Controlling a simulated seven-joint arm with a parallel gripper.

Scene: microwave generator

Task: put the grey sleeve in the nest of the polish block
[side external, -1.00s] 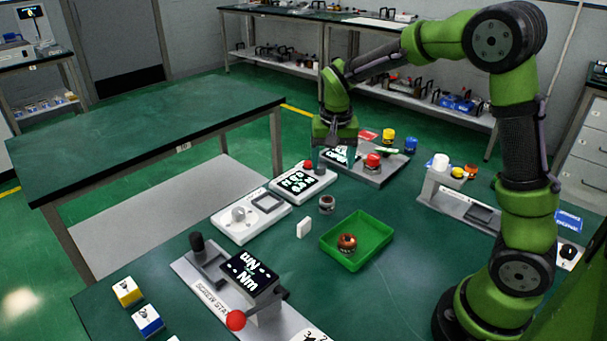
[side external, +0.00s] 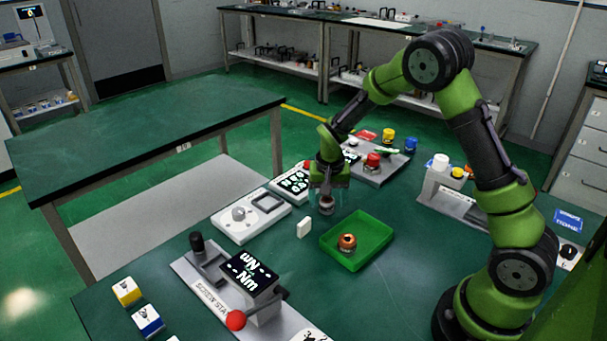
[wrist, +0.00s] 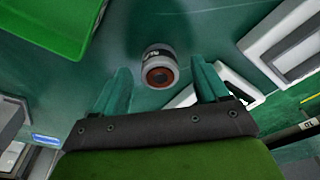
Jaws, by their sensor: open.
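The grey sleeve (side external: 326,205) looks like a short upright cylinder with a dark band, standing on the green table left of the green tray. In the wrist view, the grey sleeve (wrist: 159,66) shows lettering on its side and a reddish-brown ring in its top. My gripper (side external: 327,192) is open and points down just above the sleeve. In the wrist view the sleeve lies between the tips of my gripper (wrist: 164,73). I cannot tell for certain which station is the polish block; a white block (side external: 230,231) with a round knob and a square recess lies to the left.
The green tray (side external: 376,228) holds a copper ring (side external: 347,242). The screw station (side external: 205,290) is in front. A grey stand (side external: 446,203) with white and yellow parts is at right. A button panel (side external: 385,172) is behind.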

